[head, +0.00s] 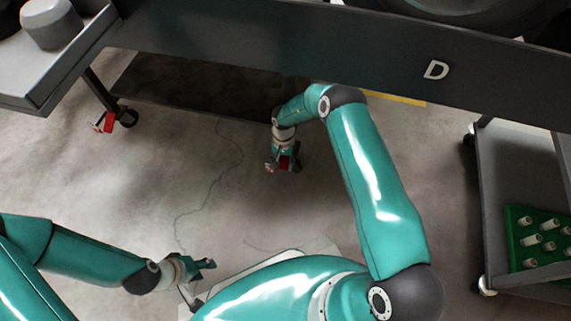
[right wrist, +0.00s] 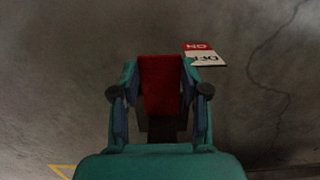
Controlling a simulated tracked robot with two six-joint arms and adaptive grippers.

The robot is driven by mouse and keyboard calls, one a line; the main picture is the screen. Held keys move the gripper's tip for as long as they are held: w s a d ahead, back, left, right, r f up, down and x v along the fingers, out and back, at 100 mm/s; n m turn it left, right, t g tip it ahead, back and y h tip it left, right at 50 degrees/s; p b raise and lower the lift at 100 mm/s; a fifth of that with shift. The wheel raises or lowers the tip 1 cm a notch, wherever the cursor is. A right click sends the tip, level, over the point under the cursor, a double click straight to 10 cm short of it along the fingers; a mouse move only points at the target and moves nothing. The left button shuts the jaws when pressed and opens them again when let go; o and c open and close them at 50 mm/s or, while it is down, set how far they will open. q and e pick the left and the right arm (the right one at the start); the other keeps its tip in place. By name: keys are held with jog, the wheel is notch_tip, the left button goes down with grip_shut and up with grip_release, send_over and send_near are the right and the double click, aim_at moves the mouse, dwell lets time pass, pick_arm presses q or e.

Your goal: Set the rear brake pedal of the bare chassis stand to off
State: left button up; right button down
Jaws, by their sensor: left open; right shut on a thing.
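A red brake pedal (right wrist: 162,82) stands between the fingers of my right gripper (right wrist: 160,92) in the right wrist view. The fingers are shut on its two sides. A small plate (right wrist: 205,54) with a red ON half and a white OFF half shows just behind the pedal. In the head view my right gripper (head: 283,164) is low near the floor, below the dark stand panel marked D (head: 350,52), and mostly covers the pedal. I cannot tell the pedal's setting. My left gripper (head: 204,264) is open and empty at the lower left.
Another red pedal (head: 104,122) sits beside a caster (head: 128,117) at the left. A grey table (head: 50,90) stands at upper left. A cart (head: 505,160) with a green tray (head: 516,232) of pale pegs stands at right. The floor between is mostly clear.

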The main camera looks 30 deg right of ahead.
jog(key=shift+w+a, duration=0.1)
jog(key=c, duration=0.6)
grip_release()
jog(key=shift+o, duration=0.2)
notch_tip(320, 180, up, 10)
dwell(0.3)
